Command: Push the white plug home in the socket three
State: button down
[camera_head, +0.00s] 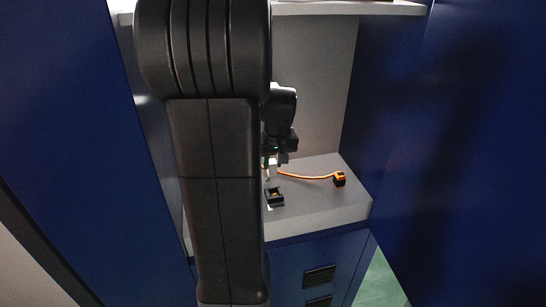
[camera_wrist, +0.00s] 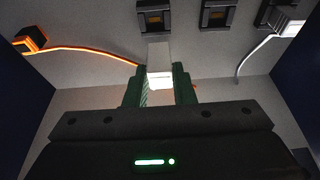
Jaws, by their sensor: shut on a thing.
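In the wrist view, my gripper (camera_wrist: 159,84) has its green fingers closed on both sides of a pale block (camera_wrist: 158,56). The block points toward the leftmost dark socket (camera_wrist: 154,19), apart from it. A white plug (camera_wrist: 291,28) with a white cable (camera_wrist: 255,48) is at the upper right, close beside or in the rightmost dark socket (camera_wrist: 265,13); I cannot tell how deep it sits. A middle socket (camera_wrist: 215,15) looks empty. In the head view, my arm hides most of the sockets; one socket (camera_head: 275,198) shows, below my gripper (camera_head: 272,170).
An orange and black plug (camera_wrist: 31,39) lies on the grey shelf (camera_head: 315,207), off to one side. Its orange cable (camera_wrist: 95,51) runs toward my gripper and passes close to a finger. Blue walls (camera_head: 385,110) bound the bay on both sides.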

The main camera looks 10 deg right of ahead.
jog(key=shift+d+f, duration=0.1)
jog(key=shift+d, duration=0.3)
jog(key=shift+a, duration=0.1)
jog(key=shift+f+b, duration=3)
jog(key=shift+f, duration=0.8)
jog(key=shift+f, duration=0.2)
jog(key=c, duration=1.1)
grip_release()
jog(key=shift+c, duration=0.2)
jog(key=shift+r, duration=0.1)
